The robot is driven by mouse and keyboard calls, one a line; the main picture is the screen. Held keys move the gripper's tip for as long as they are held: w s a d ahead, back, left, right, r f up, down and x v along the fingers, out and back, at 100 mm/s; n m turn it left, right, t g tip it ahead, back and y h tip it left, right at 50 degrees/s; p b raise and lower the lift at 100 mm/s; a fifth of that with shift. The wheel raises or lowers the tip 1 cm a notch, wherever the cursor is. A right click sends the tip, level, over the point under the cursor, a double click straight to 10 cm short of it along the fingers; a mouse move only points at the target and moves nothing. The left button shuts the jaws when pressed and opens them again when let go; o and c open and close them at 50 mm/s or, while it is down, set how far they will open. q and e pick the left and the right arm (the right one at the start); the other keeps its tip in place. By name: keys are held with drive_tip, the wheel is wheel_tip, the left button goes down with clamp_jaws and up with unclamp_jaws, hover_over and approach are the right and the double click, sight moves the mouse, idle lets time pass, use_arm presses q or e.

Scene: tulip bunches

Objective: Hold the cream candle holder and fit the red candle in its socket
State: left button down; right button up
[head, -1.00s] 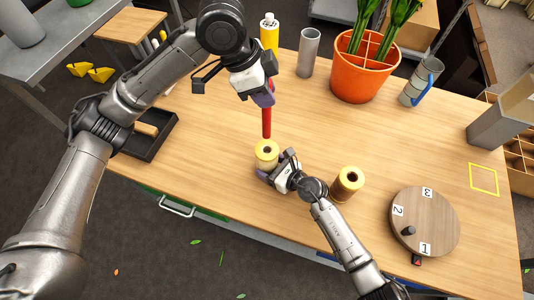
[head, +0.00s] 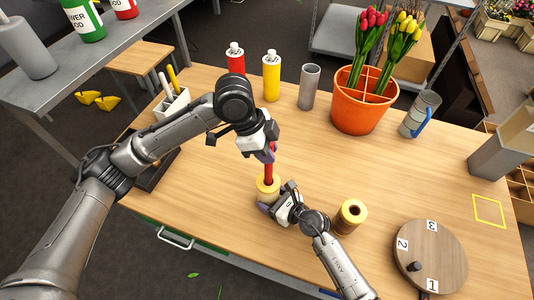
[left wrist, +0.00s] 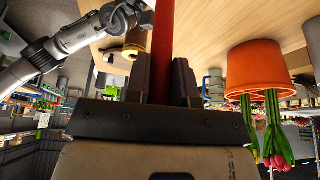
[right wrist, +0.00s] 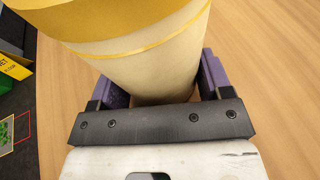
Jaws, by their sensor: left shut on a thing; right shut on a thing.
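The red candle (head: 269,172) is upright in my left gripper (head: 268,154), which is shut on it. It also shows between the fingers in the left wrist view (left wrist: 163,50). The candle's lower end meets the top of the cream candle holder (head: 268,192) at its socket; how deep it sits I cannot tell. My right gripper (head: 272,208) is shut around the cream holder low on its body. In the right wrist view the holder (right wrist: 150,60) stands between the purple-padded fingers.
A second, brown-and-yellow holder (head: 350,217) stands just right of my right wrist. A round numbered turntable (head: 440,255) is at the right front. An orange pot of tulips (head: 358,112), a grey cylinder (head: 309,88) and bottles (head: 271,78) stand along the back. The table's middle right is clear.

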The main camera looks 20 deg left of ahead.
use_arm(q)
drive_tip(key=shift+f, duration=0.85)
drive_tip(key=shift+f, duration=0.15)
drive_tip(key=c, duration=1)
unclamp_jaws()
drive_tip(key=v, duration=1.2)
use_arm(e)
drive_tip(key=o, duration=0.9)
